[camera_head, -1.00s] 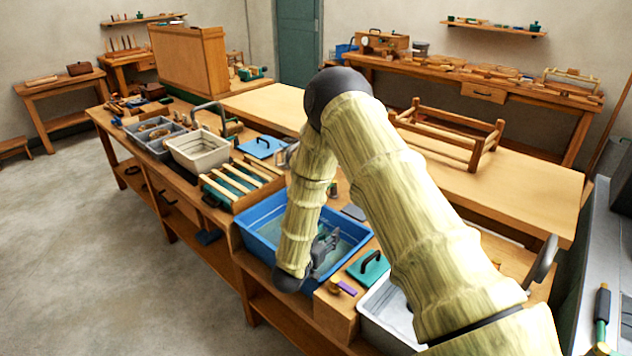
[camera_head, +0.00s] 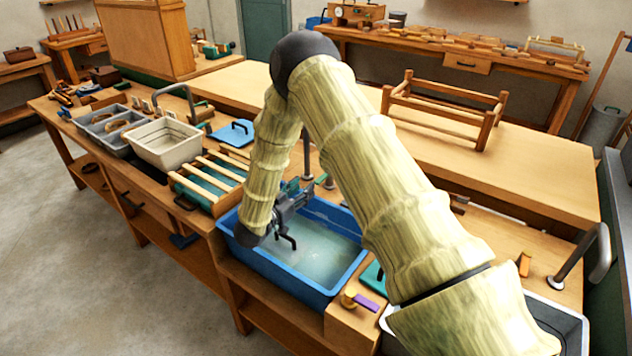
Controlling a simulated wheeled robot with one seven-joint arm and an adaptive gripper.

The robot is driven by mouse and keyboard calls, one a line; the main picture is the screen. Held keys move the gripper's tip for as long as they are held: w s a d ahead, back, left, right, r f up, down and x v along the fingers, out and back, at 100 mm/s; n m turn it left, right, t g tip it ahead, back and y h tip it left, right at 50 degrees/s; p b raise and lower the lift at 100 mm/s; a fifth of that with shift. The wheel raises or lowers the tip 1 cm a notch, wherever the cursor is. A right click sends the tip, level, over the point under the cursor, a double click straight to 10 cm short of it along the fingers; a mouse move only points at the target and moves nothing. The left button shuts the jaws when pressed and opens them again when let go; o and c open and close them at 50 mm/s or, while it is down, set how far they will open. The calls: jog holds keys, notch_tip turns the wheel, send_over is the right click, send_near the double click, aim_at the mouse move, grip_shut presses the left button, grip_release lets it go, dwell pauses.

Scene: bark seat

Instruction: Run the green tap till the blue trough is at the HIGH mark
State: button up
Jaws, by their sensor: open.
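The blue trough (camera_head: 262,262) sits in the bench with cloudy, pale water (camera_head: 318,252) in it. I cannot make out a HIGH mark or read the level against one. Small green parts (camera_head: 321,179) show by a thin grey upright at the trough's back edge, probably the green tap. My arm hides part of that area, and I cannot tell whether water runs.
A slatted rack (camera_head: 212,182), a cream basin (camera_head: 166,143) and grey tubs (camera_head: 108,128) stand left of the trough. A brass knob and purple tag (camera_head: 368,303) lie at its right front. A grey sink (camera_head: 555,325) with a curved spout (camera_head: 590,250) is at right.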

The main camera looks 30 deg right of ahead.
aim_at(316, 182)
jog(key=w+d+f, duration=0.1)
jog(key=d, duration=0.2)
jog(key=w+d+f, duration=0.1)
jog(key=w+d, duration=0.1)
jog(key=d, duration=0.1)
jog(key=w+d, duration=0.1)
jog(key=d, duration=0.3)
jog(key=shift+w+f, duration=0.35)
jog(key=shift+f, duration=0.05)
grip_shut()
